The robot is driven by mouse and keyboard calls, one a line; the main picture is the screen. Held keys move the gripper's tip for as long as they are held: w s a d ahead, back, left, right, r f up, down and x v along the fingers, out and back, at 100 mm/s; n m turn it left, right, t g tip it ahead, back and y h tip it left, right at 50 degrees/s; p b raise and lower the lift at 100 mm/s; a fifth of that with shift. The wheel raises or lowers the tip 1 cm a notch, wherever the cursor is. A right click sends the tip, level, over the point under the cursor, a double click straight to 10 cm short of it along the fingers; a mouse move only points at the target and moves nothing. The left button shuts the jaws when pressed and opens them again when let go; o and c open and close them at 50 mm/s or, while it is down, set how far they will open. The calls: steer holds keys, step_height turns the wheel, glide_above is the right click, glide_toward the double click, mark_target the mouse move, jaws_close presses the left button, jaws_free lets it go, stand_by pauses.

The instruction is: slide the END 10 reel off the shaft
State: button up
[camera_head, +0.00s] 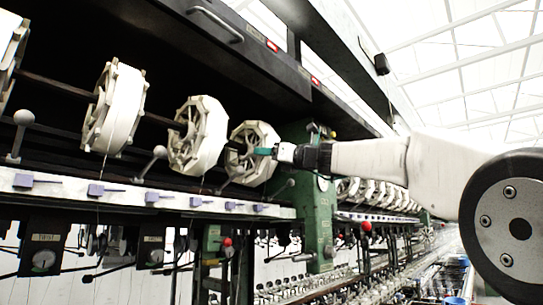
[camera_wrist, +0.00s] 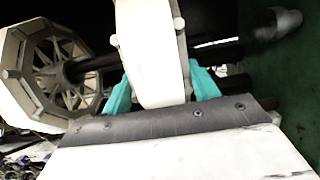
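The reel at my gripper (camera_head: 265,151) is a white spoked wheel (camera_head: 251,146), the last before the green post in the head view. No END 10 label is readable on it. In the wrist view its white rim (camera_wrist: 150,50) stands between my two teal fingers, which look pressed against its two sides. My gripper also shows in the wrist view (camera_wrist: 160,85). The dark shaft (camera_wrist: 95,62) runs from the neighbouring reel to this one; the reel's hub is hidden.
Another white reel (camera_wrist: 52,75) is close on the left; it also shows in the head view (camera_head: 198,134). A further reel (camera_head: 115,108) is beyond it. The green post (camera_head: 315,220) stands close on the right. A dark hood (camera_head: 235,45) hangs above, and a white rail (camera_head: 150,197) runs below.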

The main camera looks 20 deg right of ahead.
steer(key=shift+r, duration=0.45)
stand_by(0.6)
steer(key=w+d, duration=0.2)
steer(key=d, duration=0.1)
steer(key=w+d, duration=0.2)
steer(key=d, duration=0.2)
steer(key=w+d, duration=0.3)
steer(key=d, duration=0.1)
steer(key=shift+w, duration=0.1)
stand_by(0.4)
steer(key=f+v, duration=0.1)
steer(key=v, duration=0.9)
steer(key=f+v, duration=0.2)
steer(key=v, duration=0.9)
steer(key=w+a+f+v, duration=0.1)
steer(key=f+v, duration=0.1)
steer(key=v, duration=0.9)
steer(key=shift+f, duration=0.2)
